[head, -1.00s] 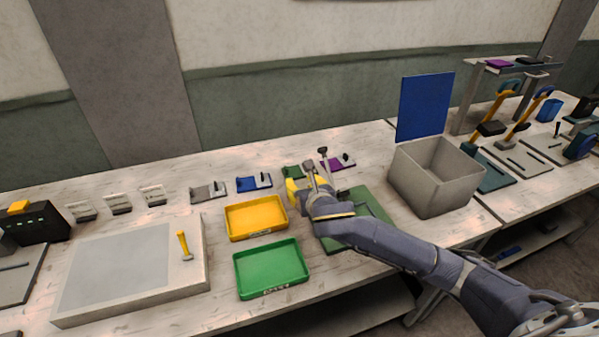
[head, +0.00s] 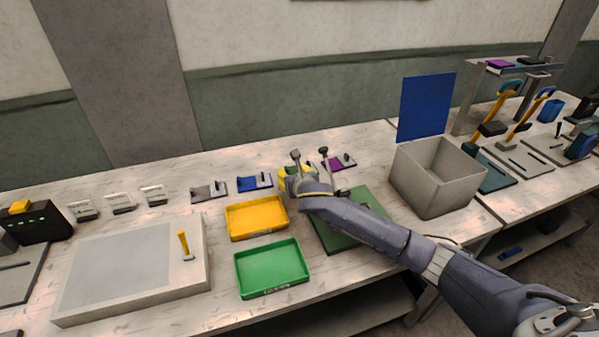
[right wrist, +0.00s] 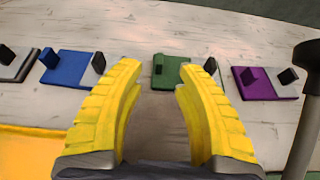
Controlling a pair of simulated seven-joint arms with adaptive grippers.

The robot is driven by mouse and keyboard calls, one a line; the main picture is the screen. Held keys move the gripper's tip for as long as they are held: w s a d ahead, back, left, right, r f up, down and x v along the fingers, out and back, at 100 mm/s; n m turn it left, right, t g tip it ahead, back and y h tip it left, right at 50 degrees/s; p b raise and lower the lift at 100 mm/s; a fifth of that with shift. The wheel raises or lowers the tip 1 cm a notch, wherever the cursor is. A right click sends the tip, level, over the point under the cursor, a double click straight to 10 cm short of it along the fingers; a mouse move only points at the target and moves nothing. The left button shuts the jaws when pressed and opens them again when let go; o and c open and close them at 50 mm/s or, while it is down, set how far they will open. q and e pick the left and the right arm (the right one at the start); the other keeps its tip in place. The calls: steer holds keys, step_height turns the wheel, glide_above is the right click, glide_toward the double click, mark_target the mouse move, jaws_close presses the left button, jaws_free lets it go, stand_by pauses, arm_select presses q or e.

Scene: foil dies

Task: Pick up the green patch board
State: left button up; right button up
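The green patch board (right wrist: 178,75) lies on the bench in the right wrist view, with a small green block on its left and a black one on its right. It lies just beyond and between the open yellow fingers of my right gripper (right wrist: 158,85). Nothing is between the fingers. In the head view my right gripper (head: 294,172) covers most of the green board. My left gripper is not in view.
A blue board (head: 255,182) and a grey board (head: 208,191) lie to the left, a purple board (head: 340,163) to the right. A yellow tray (head: 229,227) and a green tray (head: 241,275) sit nearer. A grey bin (head: 437,188) stands at right.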

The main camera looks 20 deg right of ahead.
mark_target(287, 168)
steer(key=shift+x, duration=2.45)
jaws_close()
